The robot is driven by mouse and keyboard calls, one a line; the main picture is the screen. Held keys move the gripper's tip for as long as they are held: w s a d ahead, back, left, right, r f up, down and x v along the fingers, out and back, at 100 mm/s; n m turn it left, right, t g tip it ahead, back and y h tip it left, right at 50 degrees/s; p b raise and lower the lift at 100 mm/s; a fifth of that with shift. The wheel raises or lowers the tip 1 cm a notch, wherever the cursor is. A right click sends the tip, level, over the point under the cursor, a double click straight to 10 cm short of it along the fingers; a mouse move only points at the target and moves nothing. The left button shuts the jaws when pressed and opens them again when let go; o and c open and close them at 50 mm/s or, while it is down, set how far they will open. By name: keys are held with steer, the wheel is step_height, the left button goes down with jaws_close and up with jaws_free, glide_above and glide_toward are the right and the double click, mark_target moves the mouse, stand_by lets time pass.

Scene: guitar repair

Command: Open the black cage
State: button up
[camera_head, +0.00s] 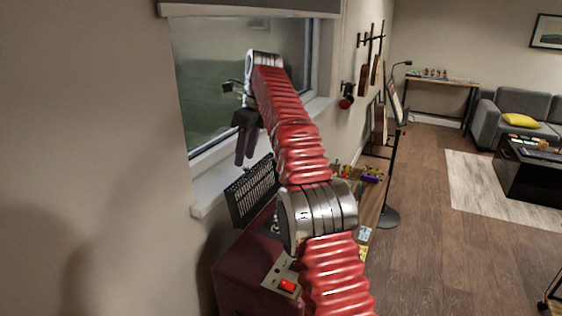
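The black cage (252,193) is a dark slotted panel at the centre left, beside the window sill. It stands steeply at the back left of a dark red box (238,262), and my arm hides its right side and part of the box top. I cannot tell how far it is open. My gripper (245,164) hangs with its dark fingers pointing down, above the panel in the picture and in front of the window. It appears apart from the panel, with nothing visible in it. Its finger gap is too small to judge.
The window sill (207,196) and wall lie close on the left. A red switch (287,285) is on the box's front panel. Small coloured items (372,174) lie on the bench behind my arm. A black stand (390,190) is to the right, with open wooden floor (440,255) beyond.

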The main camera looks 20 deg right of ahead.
steer(key=shift+s+d, duration=0.1)
steer(key=s+d, duration=0.7)
steer(key=d, duration=0.1)
steer(key=shift+s+d, duration=0.15)
steer(key=shift+d, duration=0.05)
stand_by(0.4)
stand_by(0.3)
step_height(320, 180, down, 5)
steer(key=d+n, duration=0.1)
steer(key=n, duration=0.7)
steer(key=s+a+f+n, duration=0.1)
steer(key=s+n, duration=0.4)
steer(key=s, duration=0.3)
steer(key=s+a+f+n+t+h, duration=0.1)
steer(key=s+f+n, duration=0.1)
steer(key=s+n, duration=0.3)
steer(key=s+a+f+n+h, duration=0.1)
steer(key=s+n, duration=0.5)
steer(key=s, duration=0.6)
steer(key=shift+s+f, duration=0.25)
steer(key=shift+f, duration=0.3)
steer(key=s+a+n+t, duration=0.2)
steer(key=s, duration=1)
steer(key=shift+f+t, duration=0.15)
steer(key=shift+t, duration=0.15)
